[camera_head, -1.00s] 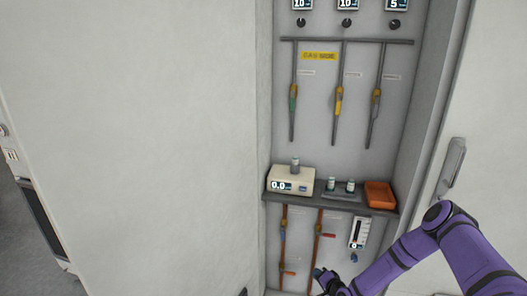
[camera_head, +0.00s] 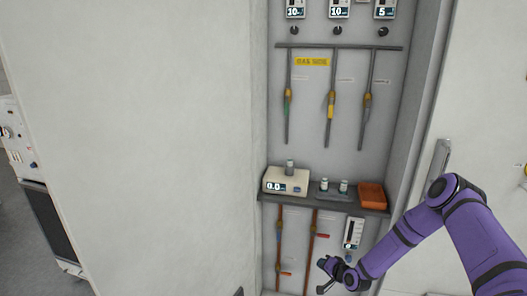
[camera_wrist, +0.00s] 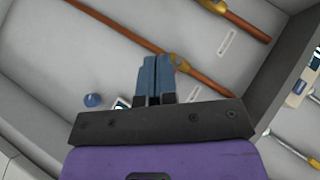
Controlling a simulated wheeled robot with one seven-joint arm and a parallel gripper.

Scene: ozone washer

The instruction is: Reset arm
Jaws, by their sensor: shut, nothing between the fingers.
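My gripper (camera_head: 326,276) is at the lower middle of the head view, in front of the lower part of the open cabinet bay. It is below the shelf, near the flow meter with a blue knob. In the wrist view its two blue-grey fingers (camera_wrist: 156,72) are shut together with nothing between them. Copper pipes (camera_wrist: 140,38) with brass fittings run behind the fingers in that view. My purple arm reaches in from the right.
A dark shelf (camera_head: 325,202) holds a white scale (camera_head: 287,181) reading 0.0 with a vial on it, two more vials (camera_head: 333,187) and an orange tray (camera_head: 371,195). The flow meter (camera_head: 353,232) hangs below. Gas pipes (camera_head: 331,100) are above. A door handle (camera_head: 441,160) is at right.

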